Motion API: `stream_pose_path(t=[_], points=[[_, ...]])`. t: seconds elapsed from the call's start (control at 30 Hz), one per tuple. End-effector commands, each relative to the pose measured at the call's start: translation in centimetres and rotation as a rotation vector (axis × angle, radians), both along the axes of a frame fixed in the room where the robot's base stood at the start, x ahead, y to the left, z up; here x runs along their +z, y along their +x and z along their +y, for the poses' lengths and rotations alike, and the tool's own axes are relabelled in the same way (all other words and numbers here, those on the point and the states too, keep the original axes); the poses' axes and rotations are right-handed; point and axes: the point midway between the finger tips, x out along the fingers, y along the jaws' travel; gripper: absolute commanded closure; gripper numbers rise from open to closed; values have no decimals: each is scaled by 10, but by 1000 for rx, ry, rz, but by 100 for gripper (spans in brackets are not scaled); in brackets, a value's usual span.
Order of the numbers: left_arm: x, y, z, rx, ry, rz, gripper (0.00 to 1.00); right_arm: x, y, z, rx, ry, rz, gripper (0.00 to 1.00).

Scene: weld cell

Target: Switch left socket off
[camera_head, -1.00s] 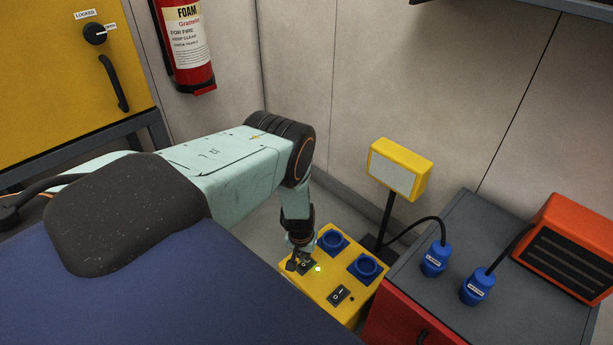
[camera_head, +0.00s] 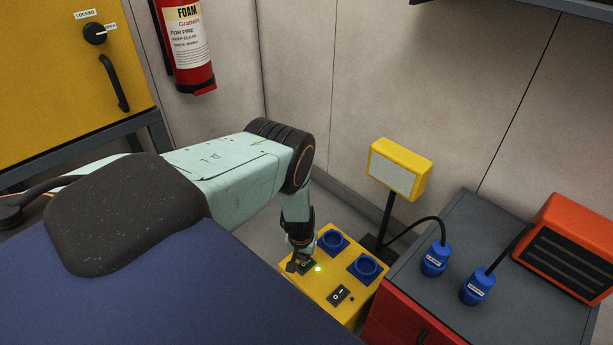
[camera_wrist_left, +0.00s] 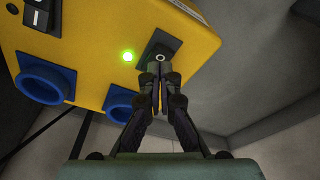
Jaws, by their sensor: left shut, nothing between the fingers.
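A yellow socket box (camera_head: 325,285) stands low beside the red cabinet, with two blue sockets on top. The left socket (camera_head: 332,241) and the right socket (camera_head: 365,267) are both empty. The left black rocker switch (camera_wrist_left: 162,46) lies under my left gripper (camera_head: 297,266), which mostly hides it in the head view. A green light (camera_head: 318,269) glows beside that switch. In the left wrist view my left gripper (camera_wrist_left: 159,72) is shut and empty, its tips at the switch's edge; I cannot tell if they touch it. The right switch (camera_head: 340,295) is uncovered, its light dark. My right gripper is not in view.
A yellow lamp (camera_head: 398,168) stands on a black post behind the box. Blue plugs (camera_head: 435,259) with black cables and an orange heater (camera_head: 570,255) sit on the grey-topped red cabinet (camera_head: 470,235). A fire extinguisher (camera_head: 188,45) hangs on the wall.

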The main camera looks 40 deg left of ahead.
Motion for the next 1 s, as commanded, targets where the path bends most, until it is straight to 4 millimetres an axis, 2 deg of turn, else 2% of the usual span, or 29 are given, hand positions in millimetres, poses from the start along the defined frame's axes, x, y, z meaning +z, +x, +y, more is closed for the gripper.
stream_pose_path(t=[1.0], points=[[-13,0,0,-1,0,0,100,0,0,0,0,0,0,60]])
